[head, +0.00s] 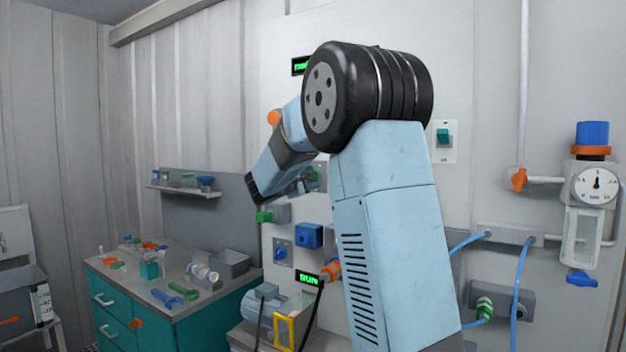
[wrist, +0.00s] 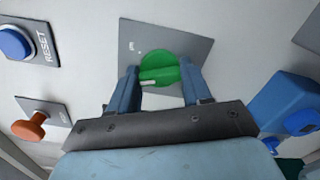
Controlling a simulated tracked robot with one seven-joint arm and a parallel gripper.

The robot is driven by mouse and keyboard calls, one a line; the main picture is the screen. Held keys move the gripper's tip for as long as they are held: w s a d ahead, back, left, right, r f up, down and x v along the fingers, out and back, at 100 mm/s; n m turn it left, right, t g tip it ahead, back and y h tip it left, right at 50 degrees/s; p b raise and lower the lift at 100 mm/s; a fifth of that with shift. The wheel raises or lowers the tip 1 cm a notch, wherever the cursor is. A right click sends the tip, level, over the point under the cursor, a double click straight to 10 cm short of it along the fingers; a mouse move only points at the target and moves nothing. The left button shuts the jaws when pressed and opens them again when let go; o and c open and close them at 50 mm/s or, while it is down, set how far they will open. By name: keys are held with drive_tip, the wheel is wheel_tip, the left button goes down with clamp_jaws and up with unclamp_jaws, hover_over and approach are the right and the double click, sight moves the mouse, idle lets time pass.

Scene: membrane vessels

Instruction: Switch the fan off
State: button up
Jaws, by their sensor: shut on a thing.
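A round green knob (wrist: 158,68) with a white mark near its lower left edge sits on a grey plate (wrist: 192,46) on the wall. My gripper (wrist: 158,77) has one finger on each side of the knob and is shut on it. The plate's small marking is too small to read. In the head view my arm covers much of the wall panel, and the held knob cannot be made out there. A fan is not clearly identifiable. A green rocker switch (head: 443,137) is on the wall right of my arm.
A blue RESET button (wrist: 15,43) and an orange mushroom knob (wrist: 32,127) are left of the plate. A blue box (wrist: 284,107) is close on the right. A lit green RUN display (head: 307,278) is above a grey motor. A cluttered teal cabinet (head: 222,312) stands left.

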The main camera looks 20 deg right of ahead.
drive_tip(key=shift+w+a+f+n, duration=0.1)
drive_tip(key=shift+a+f+n, duration=0.15)
drive_tip(key=shift+n, duration=0.45)
drive_tip(key=o, duration=0.9)
drive_tip(key=shift+c, duration=0.2)
drive_tip(key=shift+o, duration=1)
drive_tip(key=shift+d+r, duration=0.15)
drive_tip(key=v, duration=1.3)
drive_tip(key=shift+a, duration=0.35)
